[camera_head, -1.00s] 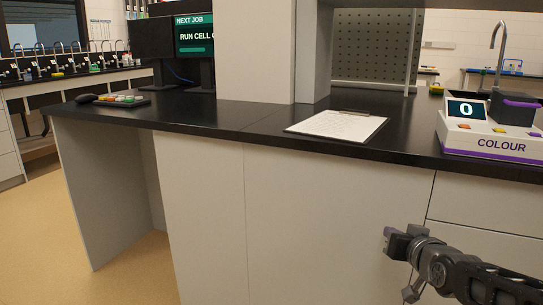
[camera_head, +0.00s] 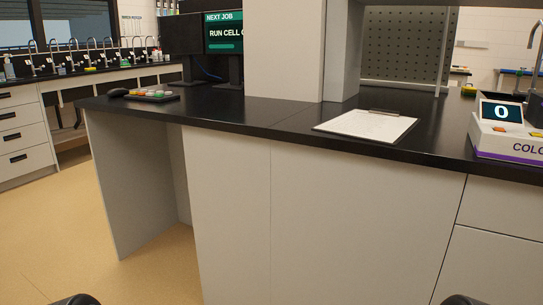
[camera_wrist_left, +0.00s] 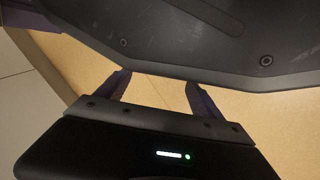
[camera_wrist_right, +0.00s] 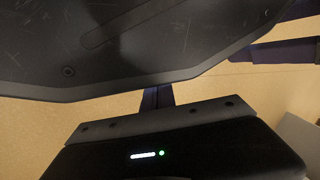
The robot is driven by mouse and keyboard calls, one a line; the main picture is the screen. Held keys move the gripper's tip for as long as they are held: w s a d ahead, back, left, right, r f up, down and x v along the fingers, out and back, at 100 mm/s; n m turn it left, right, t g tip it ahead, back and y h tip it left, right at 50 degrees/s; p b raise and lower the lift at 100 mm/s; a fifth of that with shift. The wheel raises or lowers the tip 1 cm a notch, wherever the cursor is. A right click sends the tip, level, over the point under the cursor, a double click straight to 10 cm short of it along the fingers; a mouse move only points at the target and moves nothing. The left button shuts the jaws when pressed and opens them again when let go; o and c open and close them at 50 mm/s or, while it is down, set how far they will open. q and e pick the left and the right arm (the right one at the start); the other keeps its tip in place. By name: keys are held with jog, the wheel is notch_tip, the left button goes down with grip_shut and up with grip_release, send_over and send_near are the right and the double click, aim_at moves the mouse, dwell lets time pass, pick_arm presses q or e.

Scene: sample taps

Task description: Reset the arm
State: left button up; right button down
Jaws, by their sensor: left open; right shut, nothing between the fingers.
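My left gripper (camera_wrist_left: 157,92) shows in the left wrist view with its two fingers apart and only the tan floor between them. My right gripper (camera_wrist_right: 157,97) shows in the right wrist view with its fingers together and nothing held. My own dark base covers the top of both wrist views. Neither gripper shows in the head view; only small dark parts of my arms show at its bottom edge.
A black-topped bench (camera_head: 276,119) with pale cabinet fronts stands ahead. On it are a clipboard (camera_head: 366,125), a colour meter (camera_head: 508,134) reading 0, a tray of coloured pieces (camera_head: 154,96) and monitors (camera_head: 224,38). Open floor (camera_head: 62,220) lies at the left.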

pick_arm(q)
jog(key=s+d+r+p, duration=0.1)
jog(key=r+p, duration=1.6)
jog(key=r, duration=0.1)
jog(key=s+r+p, duration=0.2)
jog(key=r+p, duration=1.4)
jog(key=r, duration=0.2)
jog(key=shift+d+m+g+h+p, duration=0.3)
jog(key=shift+d+g+p, duration=0.05)
jog(key=shift+g, duration=0.05)
pick_arm(e)
notch_tip(320, 180, up, 36)
jog(key=s+a, duration=0.1)
jog(key=s, duration=0.1)
jog(key=shift+a+r+g, duration=0.2)
jog(key=shift+r+g, duration=0.05)
jog(key=shift+g, duration=0.05)
